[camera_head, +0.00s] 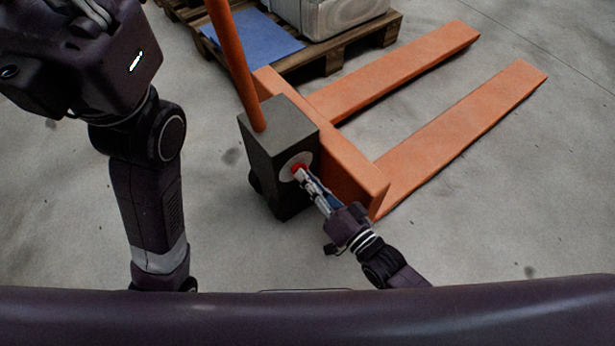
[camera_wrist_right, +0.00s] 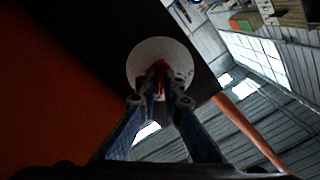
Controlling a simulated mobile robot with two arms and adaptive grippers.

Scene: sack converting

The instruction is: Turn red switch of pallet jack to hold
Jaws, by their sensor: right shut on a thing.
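The orange pallet jack (camera_head: 345,165) stands on the floor with its forks pointing to the upper right. Its dark box (camera_head: 265,150) carries a pale round plate (camera_head: 287,173) with the red switch (camera_head: 296,167) at its middle. My right gripper (camera_head: 303,177) reaches the switch and is shut on it. In the right wrist view the fingertips (camera_wrist_right: 160,92) close on the red switch (camera_wrist_right: 161,68) in front of the white plate (camera_wrist_right: 150,52); the fingers partly hide it. My left arm is at the left of the head view; its gripper fingers are not visible.
A wooden pallet (camera_head: 335,52) with a blue sheet (camera_head: 255,40) and a grey block (camera_head: 330,15) lies behind the jack. The jack's orange handle (camera_head: 232,60) rises from the box. The grey floor (camera_head: 500,220) at the right is clear.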

